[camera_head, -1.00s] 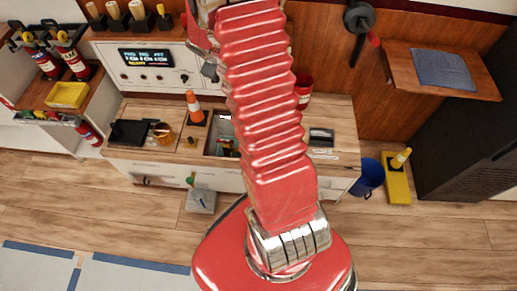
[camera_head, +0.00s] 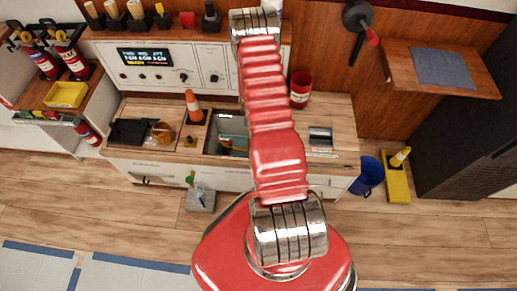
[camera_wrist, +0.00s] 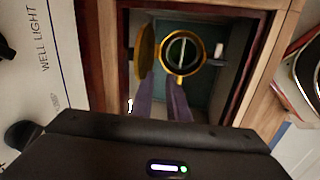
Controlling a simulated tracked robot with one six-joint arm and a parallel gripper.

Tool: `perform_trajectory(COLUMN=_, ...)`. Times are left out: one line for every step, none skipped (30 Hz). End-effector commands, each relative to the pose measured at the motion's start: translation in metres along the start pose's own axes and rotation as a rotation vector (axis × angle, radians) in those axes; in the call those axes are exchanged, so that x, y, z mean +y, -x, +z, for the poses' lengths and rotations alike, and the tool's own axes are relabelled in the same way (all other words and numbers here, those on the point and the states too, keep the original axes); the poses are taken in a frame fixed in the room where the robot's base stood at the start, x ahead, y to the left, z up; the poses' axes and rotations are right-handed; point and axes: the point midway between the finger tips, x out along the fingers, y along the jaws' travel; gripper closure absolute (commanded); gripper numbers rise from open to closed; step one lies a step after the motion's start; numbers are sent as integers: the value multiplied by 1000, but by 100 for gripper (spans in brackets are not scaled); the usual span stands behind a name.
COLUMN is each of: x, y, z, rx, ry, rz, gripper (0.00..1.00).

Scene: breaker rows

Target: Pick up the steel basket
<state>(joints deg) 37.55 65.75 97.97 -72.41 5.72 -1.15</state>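I cannot pick out a steel basket for certain. In the head view a small steel-coloured piece (camera_head: 320,136) sits on the counter right of the open well (camera_head: 222,124); its shape is too small to tell. In the wrist view the well (camera_wrist: 231,90) has a dark interior with a gold ring (camera_wrist: 183,51) facing me, a gold disc seen nearly edge-on (camera_wrist: 143,50), and a small pale piece (camera_wrist: 218,50). My gripper (camera_wrist: 162,85) points into the well from above. The gripper does not show in the head view.
On the counter (camera_head: 340,155) stand an orange cone (camera_head: 194,107), a red can (camera_head: 300,91) and a black tray (camera_head: 128,131). A panel with a display (camera_head: 146,57) rises behind. A blue bin (camera_head: 369,177) and yellow stand (camera_head: 397,182) are on the floor at right.

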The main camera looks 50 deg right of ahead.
Motion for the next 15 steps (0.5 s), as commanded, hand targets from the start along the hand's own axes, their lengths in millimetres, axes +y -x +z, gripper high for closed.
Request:
perform_trajectory(x=-12, y=-17, z=7, rx=4, ry=10, rz=-20, gripper=85)
perform_trajectory(x=-17, y=-25, z=10, rx=8, ry=18, rz=-29, gripper=85)
perform_trajectory(x=-24, y=-34, z=13, rx=12, ry=27, rz=-40, gripper=85)
perform_trajectory(x=-29, y=-41, z=15, rx=16, ry=33, rz=-47, gripper=85)
perform_trajectory(x=-33, y=-46, z=17, rx=19, ry=37, rz=-53, gripper=85)
perform_trajectory(x=-38, y=-52, z=19, rx=23, ry=43, rz=-61, gripper=85)
perform_trajectory(x=-41, y=-56, z=20, rx=25, ry=46, rz=-65, gripper=85)
perform_trajectory(x=-43, y=-59, z=21, rx=26, ry=50, rz=-68, gripper=85)
perform_trajectory(x=-46, y=-61, z=22, rx=28, ry=53, rz=-72, gripper=85)
perform_trajectory(x=-47, y=-63, z=22, rx=29, ry=54, rz=-74, gripper=85)
perform_trajectory(x=-47, y=-63, z=22, rx=30, ry=56, rz=-74, gripper=85)
perform_trajectory(x=-47, y=-64, z=22, rx=31, ry=57, rz=-74, gripper=85)
perform_trajectory(x=-47, y=-64, z=22, rx=31, ry=57, rz=-74, gripper=85)
perform_trajectory(x=-47, y=-64, z=22, rx=31, ry=57, rz=-74, gripper=85)
perform_trajectory(x=-47, y=-64, z=22, rx=31, ry=57, rz=-74, gripper=85)
